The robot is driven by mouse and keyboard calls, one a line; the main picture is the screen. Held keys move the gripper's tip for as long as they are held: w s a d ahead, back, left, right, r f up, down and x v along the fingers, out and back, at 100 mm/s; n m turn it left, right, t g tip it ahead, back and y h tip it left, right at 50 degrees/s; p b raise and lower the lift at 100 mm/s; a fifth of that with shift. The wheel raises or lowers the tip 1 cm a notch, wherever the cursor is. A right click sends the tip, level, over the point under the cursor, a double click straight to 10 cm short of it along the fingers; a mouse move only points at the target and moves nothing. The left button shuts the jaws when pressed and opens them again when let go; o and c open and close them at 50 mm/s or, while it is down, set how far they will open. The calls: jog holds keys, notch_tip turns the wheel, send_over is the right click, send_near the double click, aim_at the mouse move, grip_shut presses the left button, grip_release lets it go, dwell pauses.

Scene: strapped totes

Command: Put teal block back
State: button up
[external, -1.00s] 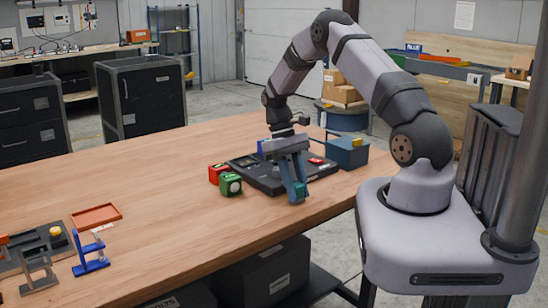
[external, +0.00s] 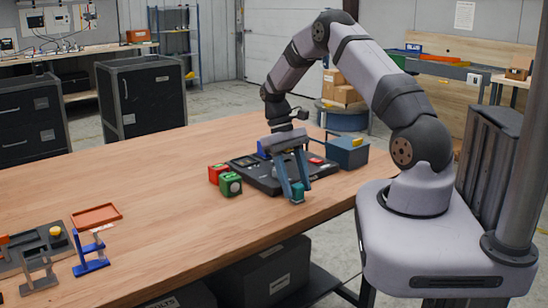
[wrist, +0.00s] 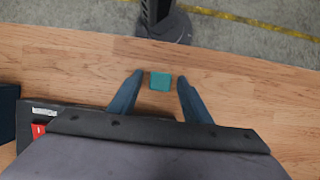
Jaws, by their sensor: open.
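The teal block (external: 297,192) sits on the bare wood table near its front edge, just outside the dark tray (external: 262,180). In the wrist view the teal block (wrist: 160,81) lies between the two blue fingers, with gaps on both sides. My gripper (external: 294,188) is open above and around the block, its fingers pointing down. In the wrist view my gripper (wrist: 159,82) shows its fingers spread wide. My gripper and arm cover part of the tray, so its compartments are only partly visible.
A red block (external: 217,173) and a green block (external: 230,184) stand left of the tray. A blue box (external: 347,152) stands at its right. An orange tray (external: 96,216) and small stands lie far left. The table between is clear.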

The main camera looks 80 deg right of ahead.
jog(key=b+v, duration=0.2)
jog(key=v, duration=0.8)
jog(key=shift+r, duration=0.3)
jog(key=shift+w+d, duration=0.1)
jog(key=shift+w, duration=0.05)
jog(key=w+a+n+t+h, duration=0.1)
jog(key=w+a+n, duration=0.15)
jog(key=a, duration=0.65)
jog(key=w+a+n+h, duration=0.1)
jog(key=w+a+n, duration=0.15)
jog(key=a, duration=0.75)
jog(key=s+a+f+n+t, duration=0.1)
jog(key=s+a, duration=0.3)
jog(key=a, duration=0.4)
jog(key=s+a+f+n+t+h, duration=0.1)
jog(key=s+a+f+n, duration=0.2)
jog(key=a, duration=0.5)
jog(key=shift+s+a+f, duration=0.3)
jog(key=shift+s+f, duration=0.05)
jog(key=shift+s, duration=0.35)
